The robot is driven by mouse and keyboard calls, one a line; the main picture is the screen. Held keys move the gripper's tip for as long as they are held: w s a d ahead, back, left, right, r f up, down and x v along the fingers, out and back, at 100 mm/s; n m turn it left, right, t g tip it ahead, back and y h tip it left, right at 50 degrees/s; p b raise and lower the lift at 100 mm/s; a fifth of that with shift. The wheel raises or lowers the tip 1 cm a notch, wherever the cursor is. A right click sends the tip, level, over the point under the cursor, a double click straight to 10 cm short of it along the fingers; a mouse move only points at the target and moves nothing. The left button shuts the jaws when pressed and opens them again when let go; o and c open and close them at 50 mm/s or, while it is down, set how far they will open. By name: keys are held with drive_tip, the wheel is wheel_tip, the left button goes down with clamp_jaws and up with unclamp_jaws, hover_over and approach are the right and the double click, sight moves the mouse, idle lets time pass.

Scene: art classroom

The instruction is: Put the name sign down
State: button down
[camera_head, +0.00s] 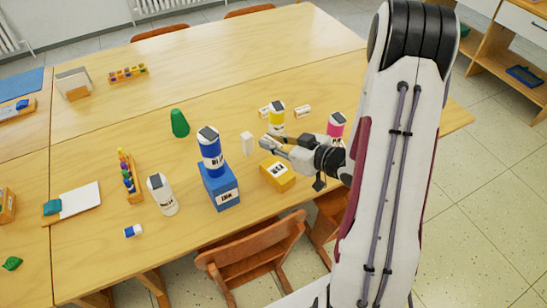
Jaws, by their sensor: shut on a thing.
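My gripper (266,143) reaches in from the right, low over the middle of the table, with its fingers pointing left. It is shut on a small white upright block at its fingertips, which I take to be the name sign (248,143). The sign's face cannot be read, and the fingers' exact hold on it is too small to make out. Whether its lower edge touches the table (100,230) cannot be told.
A yellow box (277,173) stands just below the gripper. A blue bottle (210,152) tops a blue box (219,187) to the left. Yellow (277,117) and pink (336,125) bottles stand behind and right.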

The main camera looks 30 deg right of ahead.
drive_tip(key=shift+d+r, duration=0.1)
drive_tip(key=shift+d, duration=0.85)
hover_over(277, 169)
drive_tip(key=shift+f, duration=2.95)
drive_tip(key=shift+f, duration=2.1)
drive_tip(key=shift+f, duration=0.1)
drive_tip(key=c, duration=1.9)
unclamp_jaws()
drive_tip(key=shift+s, duration=0.1)
